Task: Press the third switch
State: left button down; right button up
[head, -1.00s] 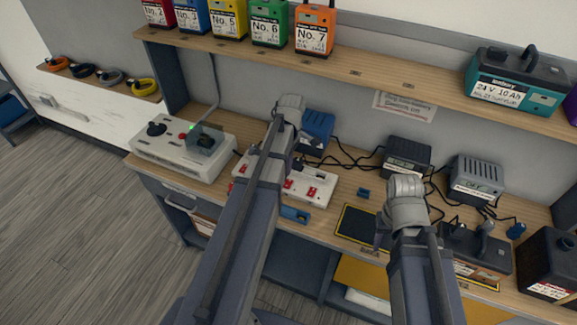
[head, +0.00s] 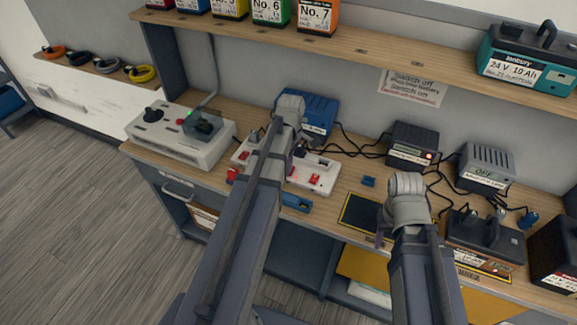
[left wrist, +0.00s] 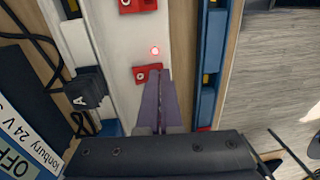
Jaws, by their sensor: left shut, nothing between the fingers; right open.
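A white power strip (head: 326,171) with red switches lies on the bench, partly hidden by my left arm in the head view. In the left wrist view the strip (left wrist: 107,45) shows a red switch (left wrist: 147,74) near my fingertips and another red switch (left wrist: 137,5) further up. A small red light glows between them. My left gripper (left wrist: 160,78) is shut and empty, its tips at the edge of the nearer switch; I cannot tell whether they touch it. Which switch is third is unclear here. My right gripper (head: 381,240) is open beside the dark mat (head: 360,213).
A grey control box (head: 165,145) stands left of the strip. A blue charger (head: 318,112) stands behind it, and dark chargers (head: 412,145) with black cables stand to the right. A blue tray (head: 296,202) lies along the strip's front. A shelf (head: 350,52) hangs above.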

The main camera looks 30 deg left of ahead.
pick_arm(q)
jog(key=shift+w, duration=0.2)
jog(key=shift+w+r, duration=0.2)
jog(key=shift+w, duration=0.45)
jog(key=shift+r+p, duration=0.1)
jog(key=shift+p, duration=0.25)
jog(key=shift+s+a+r+p, duration=0.1)
jog(key=shift+r+p, duration=0.4)
notch_tip(320, 180, up, 13)
jog(key=s+p, duration=0.1)
jog(key=p, duration=1.1)
jog(key=shift+s+f+p, duration=0.15)
jog(key=shift+s+p, duration=0.1)
jog(key=shift+p, duration=0.05)
